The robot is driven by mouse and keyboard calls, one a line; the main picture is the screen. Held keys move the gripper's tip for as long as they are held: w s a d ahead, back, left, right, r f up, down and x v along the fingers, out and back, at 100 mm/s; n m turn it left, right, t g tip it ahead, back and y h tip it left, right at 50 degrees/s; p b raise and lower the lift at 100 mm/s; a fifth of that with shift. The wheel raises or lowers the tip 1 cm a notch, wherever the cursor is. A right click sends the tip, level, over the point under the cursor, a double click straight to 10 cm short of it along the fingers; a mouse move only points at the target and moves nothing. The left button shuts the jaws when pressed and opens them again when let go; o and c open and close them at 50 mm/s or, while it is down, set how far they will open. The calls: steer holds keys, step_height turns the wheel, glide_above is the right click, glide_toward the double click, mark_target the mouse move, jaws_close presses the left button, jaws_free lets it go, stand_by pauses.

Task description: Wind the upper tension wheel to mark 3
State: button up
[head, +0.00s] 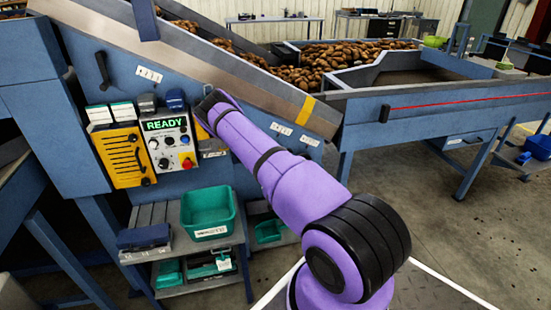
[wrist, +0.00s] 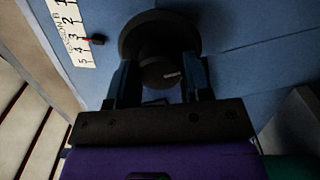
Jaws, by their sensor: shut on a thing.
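The upper tension wheel (wrist: 160,32) is a dark round wheel with a thick hub on a blue panel. In the wrist view my gripper (wrist: 160,82) has one finger on each side of the hub and is shut on it. A white scale (wrist: 73,32) with numbers runs down the panel left of the wheel. A small red and dark pointer (wrist: 96,41) lies at its right edge, seemingly between 3 and 4; the exact reading is hard to tell. In the head view my arm's end (head: 213,104) reaches the blue machine, and the wheel is hidden behind it.
A control box (head: 168,142) reading READY and a yellow panel (head: 122,155) are left of my gripper. A green bin (head: 209,228) stands on a shelf below. A sloping conveyor edge (head: 200,60) runs above. Potatoes (head: 320,62) lie beyond. Open floor is at right.

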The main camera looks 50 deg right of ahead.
steer(key=o, duration=0.9)
steer(key=shift+s, duration=0.15)
steer(key=v, duration=1)
steer(key=shift+s+a, duration=0.2)
steer(key=shift+s, duration=0.05)
